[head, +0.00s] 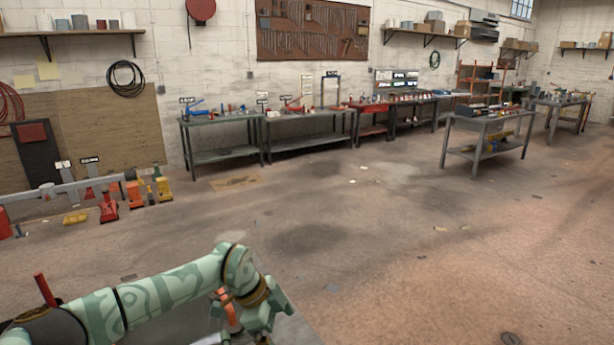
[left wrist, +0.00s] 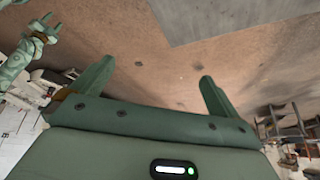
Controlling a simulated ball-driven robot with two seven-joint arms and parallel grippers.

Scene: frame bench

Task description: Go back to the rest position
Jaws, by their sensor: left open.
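My left arm comes in from the left at the bottom of the head view, and its gripper (head: 268,312) hangs at the lower middle, partly hidden by its own links. In the left wrist view my left gripper (left wrist: 154,84) has its two fingers wide apart. Nothing is between them; brown floor shows beyond. No right gripper shows in the head view.
The concrete floor (head: 400,245) ahead is wide and clear. Red and yellow jacks (head: 108,208) stand at the left.

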